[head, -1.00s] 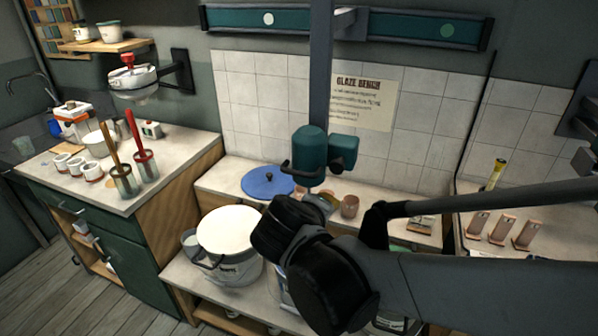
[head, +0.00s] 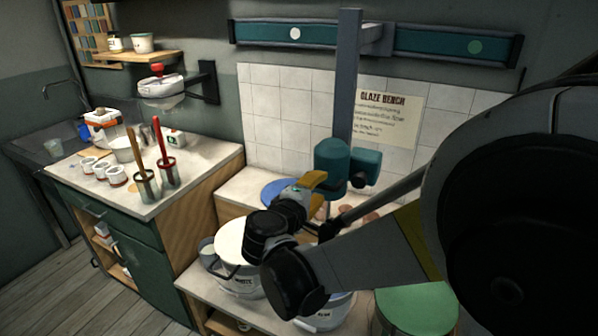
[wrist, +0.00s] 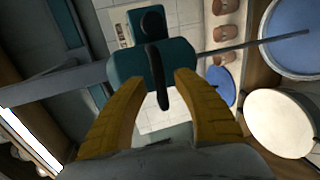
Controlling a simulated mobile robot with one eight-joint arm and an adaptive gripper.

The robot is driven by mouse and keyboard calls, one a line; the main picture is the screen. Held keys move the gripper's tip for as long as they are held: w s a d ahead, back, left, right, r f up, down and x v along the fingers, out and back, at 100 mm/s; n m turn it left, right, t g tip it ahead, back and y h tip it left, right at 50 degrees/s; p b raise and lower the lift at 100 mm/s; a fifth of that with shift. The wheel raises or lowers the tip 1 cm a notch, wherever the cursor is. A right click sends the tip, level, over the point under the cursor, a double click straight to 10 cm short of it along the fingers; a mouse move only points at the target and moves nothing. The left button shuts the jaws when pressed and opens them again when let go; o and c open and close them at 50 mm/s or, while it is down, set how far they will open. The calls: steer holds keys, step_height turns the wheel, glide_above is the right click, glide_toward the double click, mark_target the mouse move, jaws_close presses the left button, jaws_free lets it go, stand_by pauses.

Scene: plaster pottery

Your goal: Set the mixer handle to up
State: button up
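The mixer (head: 331,166) is a teal head on a grey column (head: 347,80) above the bench in the head view. It fills the upper middle of the wrist view (wrist: 135,70), with its thin shaft running right. The dark mixer handle (wrist: 161,92) sticks out from the head toward the camera. My gripper (head: 319,192) is at the mixer's left side in the head view and hides the handle there. In the wrist view its yellow fingers (wrist: 158,82) are open, one on either side of the handle, with visible gaps. I cannot tell whether either touches it.
Below stand a white-topped bucket (head: 238,268) and a green-topped bucket (head: 415,303). A blue disc (head: 278,192) lies behind my gripper. A counter with tool pots (head: 146,187) is at left. A tiled wall with a poster (head: 388,115) stands behind the mixer.

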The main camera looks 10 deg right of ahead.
steer(key=shift+w+d+f, duration=0.15)
steer(key=shift+w+d, duration=0.25)
steer(key=shift+w, duration=0.2)
jaws_close()
step_height(320, 180, up, 19)
steer(key=p, duration=1.3)
steer(key=shift+w+r, duration=0.15)
steer(key=shift+r, duration=0.05)
